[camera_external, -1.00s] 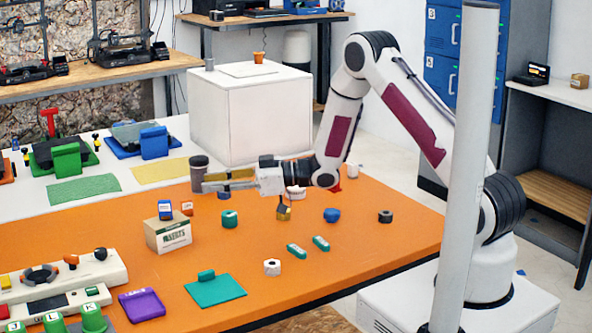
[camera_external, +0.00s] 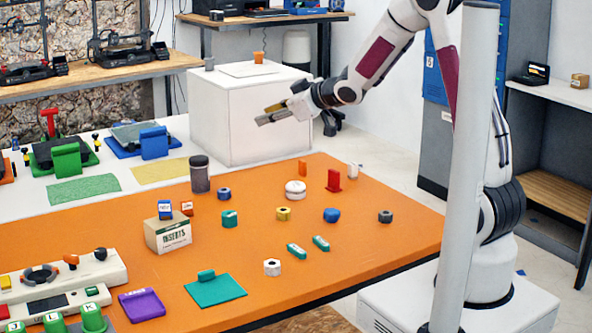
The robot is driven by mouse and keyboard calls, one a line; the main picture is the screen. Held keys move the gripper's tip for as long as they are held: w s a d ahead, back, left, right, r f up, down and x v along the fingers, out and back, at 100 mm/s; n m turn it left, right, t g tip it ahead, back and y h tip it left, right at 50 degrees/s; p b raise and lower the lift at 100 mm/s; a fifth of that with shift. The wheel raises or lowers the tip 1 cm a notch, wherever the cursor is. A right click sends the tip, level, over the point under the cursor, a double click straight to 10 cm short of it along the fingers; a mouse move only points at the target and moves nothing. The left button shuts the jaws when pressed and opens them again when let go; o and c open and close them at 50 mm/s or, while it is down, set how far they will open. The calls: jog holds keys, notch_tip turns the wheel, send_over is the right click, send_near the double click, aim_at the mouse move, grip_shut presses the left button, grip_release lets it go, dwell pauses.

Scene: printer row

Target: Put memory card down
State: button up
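My gripper (camera_external: 264,113) is raised in front of the white block's front face, pointing left, above the far edge of the orange table. Its fingers lie close together at this size, and I cannot tell whether a thin card is between them. No part is clearly recognisable as the memory card. A small blue labelled piece (camera_external: 165,209) and a small orange labelled piece (camera_external: 187,208) stand upright at the cardboard INSERTS box (camera_external: 170,236); either could be a card, but I cannot tell. My gripper is well apart from both.
The orange table (camera_external: 330,280) holds a dark jar (camera_external: 200,175), a white round piece (camera_external: 295,190), a red stand (camera_external: 333,181), a yellow nut (camera_external: 283,213) and a teal plate (camera_external: 215,291). The white block (camera_external: 222,120) stands behind. A pale post (camera_external: 467,170) crosses the view at right.

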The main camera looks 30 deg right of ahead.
jog(key=s+d+r+m+g+h, duration=0.1)
jog(key=s+d+r+m+h, duration=0.2)
jog(key=s+d, duration=0.4)
jog(key=s+d+r+m+g+h, duration=0.1)
jog(key=s+d+r+m+h, duration=0.2)
jog(key=s, duration=0.7)
jog(key=s+f+m+g+y, duration=0.1)
jog(key=s+f+g, duration=0.2)
jog(key=s, duration=1.9)
jog(key=shift+s+d+f+m+g+y, duration=0.2)
jog(key=shift+s+m+g+y, duration=0.15)
jog(key=shift+g, duration=0.45)
dwell(0.7)
